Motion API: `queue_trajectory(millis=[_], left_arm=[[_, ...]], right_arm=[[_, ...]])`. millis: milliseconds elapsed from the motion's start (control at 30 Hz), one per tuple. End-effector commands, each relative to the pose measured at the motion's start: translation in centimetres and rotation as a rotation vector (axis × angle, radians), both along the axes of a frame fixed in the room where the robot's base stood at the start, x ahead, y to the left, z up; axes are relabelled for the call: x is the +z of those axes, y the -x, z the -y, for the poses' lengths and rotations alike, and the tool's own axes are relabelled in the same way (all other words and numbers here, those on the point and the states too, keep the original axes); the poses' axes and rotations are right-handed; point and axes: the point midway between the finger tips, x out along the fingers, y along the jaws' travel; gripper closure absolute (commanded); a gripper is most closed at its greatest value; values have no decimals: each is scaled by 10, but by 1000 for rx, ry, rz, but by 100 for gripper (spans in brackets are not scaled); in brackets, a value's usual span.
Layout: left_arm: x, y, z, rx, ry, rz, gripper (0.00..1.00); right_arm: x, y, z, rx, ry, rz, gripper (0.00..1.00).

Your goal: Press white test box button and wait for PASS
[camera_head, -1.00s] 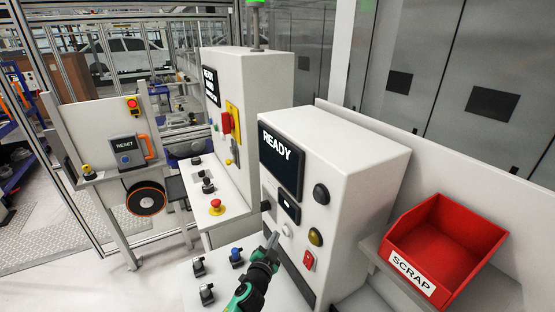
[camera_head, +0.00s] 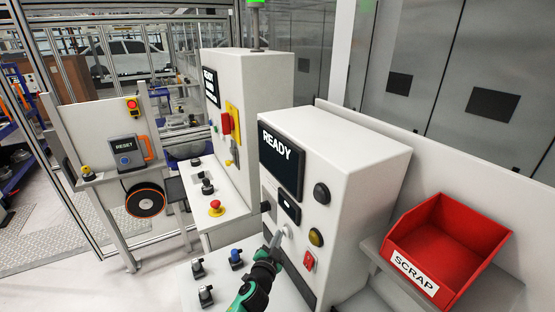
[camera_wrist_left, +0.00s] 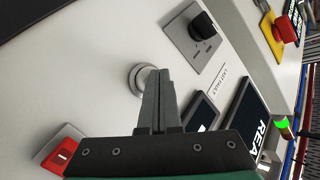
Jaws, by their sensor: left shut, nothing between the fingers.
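The white test box (camera_head: 350,165) stands in the middle of the head view. Its screen (camera_head: 281,163) reads READY and also shows at the lower right of the left wrist view (camera_wrist_left: 250,128). The white round button (camera_head: 288,231) sits low on its front. In the left wrist view the button (camera_wrist_left: 137,76) is partly hidden behind my fingertips. My left gripper (camera_head: 277,238) is shut and empty, its fingertips at the button; I cannot tell whether they touch it. My right gripper is not in view.
A red rocker switch (camera_head: 308,261), an amber button (camera_head: 316,237) and a black knob (camera_head: 321,194) are close by on the panel. A red SCRAP bin (camera_head: 445,240) stands right. Several small parts, one a blue-topped part (camera_head: 236,257), stand left of my arm.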

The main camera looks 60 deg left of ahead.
Motion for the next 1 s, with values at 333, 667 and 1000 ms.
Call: queue_trajectory(millis=[333,667,1000], left_arm=[[0,-3,0,1,0,-1,100],[2,9,0,-1,1,0,100],[0,15,0,-1,1,0,100]], right_arm=[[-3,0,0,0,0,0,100],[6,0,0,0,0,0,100],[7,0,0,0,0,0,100]])
